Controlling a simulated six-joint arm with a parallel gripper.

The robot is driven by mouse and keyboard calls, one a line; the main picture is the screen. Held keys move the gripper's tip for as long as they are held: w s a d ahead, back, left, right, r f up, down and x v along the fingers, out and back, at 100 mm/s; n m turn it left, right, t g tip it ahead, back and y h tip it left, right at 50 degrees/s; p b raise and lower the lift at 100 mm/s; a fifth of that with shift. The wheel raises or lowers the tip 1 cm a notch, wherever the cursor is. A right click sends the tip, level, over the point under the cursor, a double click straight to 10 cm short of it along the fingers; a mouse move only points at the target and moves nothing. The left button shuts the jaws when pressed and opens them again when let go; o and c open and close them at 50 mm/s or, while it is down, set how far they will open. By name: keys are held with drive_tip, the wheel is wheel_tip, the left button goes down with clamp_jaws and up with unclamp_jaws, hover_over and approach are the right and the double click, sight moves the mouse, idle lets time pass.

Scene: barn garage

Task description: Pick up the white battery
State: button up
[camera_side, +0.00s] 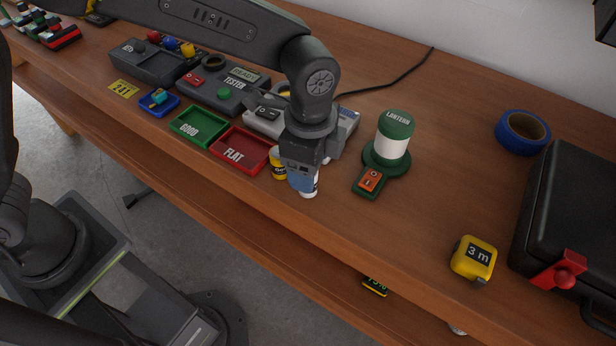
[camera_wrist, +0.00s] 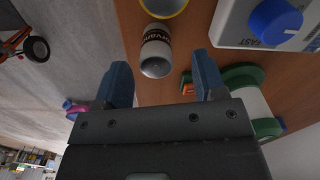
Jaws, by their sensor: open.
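The white battery (camera_wrist: 156,50) shows in the wrist view as a white cylinder with a dark printed band and a grey end facing the camera. It sits just beyond my gripper (camera_wrist: 162,70), between the lines of its two blue fingers, with room on both sides. The fingers are apart with nothing held between them. In the side view my gripper (camera_side: 302,176) points down near the table's front edge. It hides most of the battery; a white lower part (camera_side: 309,191) shows below the fingers. I cannot tell whether a finger touches it.
A yellow cylinder (camera_side: 279,163) stands close left of my gripper. A red FLAT tray (camera_side: 241,150) and green GOOD tray (camera_side: 199,126) lie further left. A green lantern (camera_side: 392,139) and its orange switch (camera_side: 370,180) are to the right. The front edge is close.

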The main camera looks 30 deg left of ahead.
drive_tip(key=f, duration=0.4)
drive_tip(key=shift+s+f, duration=0.1)
drive_tip(key=shift+s, duration=0.1)
drive_tip(key=shift+c, duration=0.3)
drive_tip(key=c, duration=1)
